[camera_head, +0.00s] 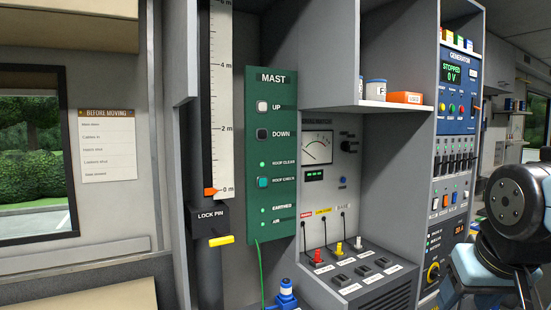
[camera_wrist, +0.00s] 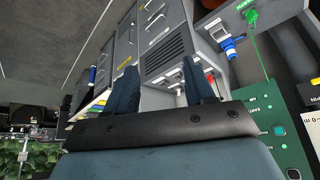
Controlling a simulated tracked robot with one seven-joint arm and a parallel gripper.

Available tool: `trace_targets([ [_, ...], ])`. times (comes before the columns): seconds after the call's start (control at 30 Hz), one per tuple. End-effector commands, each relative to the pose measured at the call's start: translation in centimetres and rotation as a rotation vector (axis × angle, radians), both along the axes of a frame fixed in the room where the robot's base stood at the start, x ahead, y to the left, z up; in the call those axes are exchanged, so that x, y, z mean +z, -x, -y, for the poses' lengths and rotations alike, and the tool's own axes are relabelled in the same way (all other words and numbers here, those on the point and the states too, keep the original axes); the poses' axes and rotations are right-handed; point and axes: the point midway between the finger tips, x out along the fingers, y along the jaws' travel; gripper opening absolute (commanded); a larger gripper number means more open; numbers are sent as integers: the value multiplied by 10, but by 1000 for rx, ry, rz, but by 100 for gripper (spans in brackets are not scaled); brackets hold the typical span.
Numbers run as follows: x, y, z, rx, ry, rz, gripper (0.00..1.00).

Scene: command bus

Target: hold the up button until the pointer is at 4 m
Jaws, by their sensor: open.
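The green MAST panel (camera_head: 272,150) stands left of centre in the head view; its lower part also shows at the right of the wrist view (camera_wrist: 275,140). The light UP button (camera_head: 262,107) is near its top, above the dark DOWN button (camera_head: 262,134). The orange pointer (camera_head: 211,191) is at 0 m on the white vertical scale (camera_head: 222,110), which also marks 2 m and, higher, 4 m. My gripper (camera_wrist: 168,82) is open and empty in the wrist view, its fingers apart. It is away from the UP button. In the head view my arm is at the right.
A lock pin with a yellow handle (camera_head: 221,240) sits below the scale. A shelf (camera_head: 380,106) juts out right of the panel, over a sloped desk with plugs (camera_head: 355,270). The generator rack (camera_head: 459,90) is further right. Blue and green connectors hang low by the panel.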

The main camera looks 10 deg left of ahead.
Motion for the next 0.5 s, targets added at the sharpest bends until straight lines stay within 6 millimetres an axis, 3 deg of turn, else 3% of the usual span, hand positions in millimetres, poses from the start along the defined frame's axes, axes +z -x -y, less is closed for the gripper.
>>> trace_targets([
  [0.07, 0, 0, 0, 0, 0, 0, 45],
  [0.5, 0, 0, 0, 0, 0, 0, 3],
])
